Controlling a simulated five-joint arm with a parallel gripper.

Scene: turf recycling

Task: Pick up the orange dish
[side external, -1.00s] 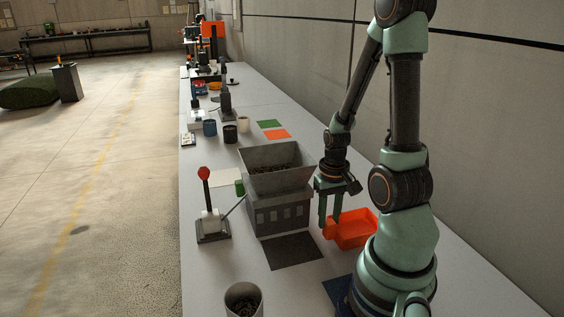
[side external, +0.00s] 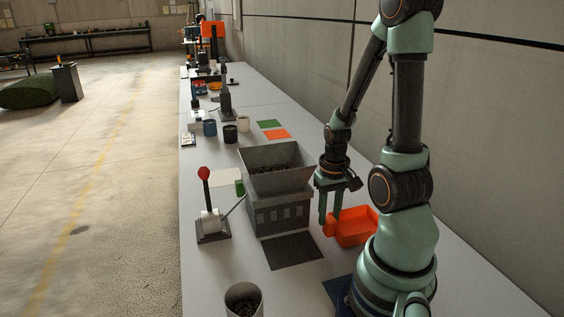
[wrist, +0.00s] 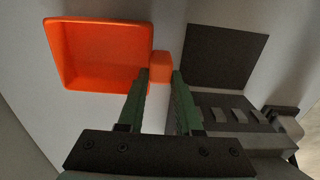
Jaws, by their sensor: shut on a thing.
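The orange dish (side external: 356,227) is a shallow rectangular tray with a small block-like handle on one side. It rests on the white bench, right of the grey hopper box. My gripper (side external: 330,222) points down at the dish's handle side. In the wrist view the dish (wrist: 100,52) lies at upper left, and its handle (wrist: 162,67) sits between the tips of my gripper (wrist: 161,76). The fingers are shut on the handle. The dish looks level and empty. Its right end is partly hidden by my arm in the side view.
The grey hopper box (side external: 278,213) with dark granules stands close left of my gripper. A dark mat (side external: 292,252) lies in front of it. A red-knobbed lever (side external: 205,175) and a round container (side external: 243,300) stand further left. The wall is at the right.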

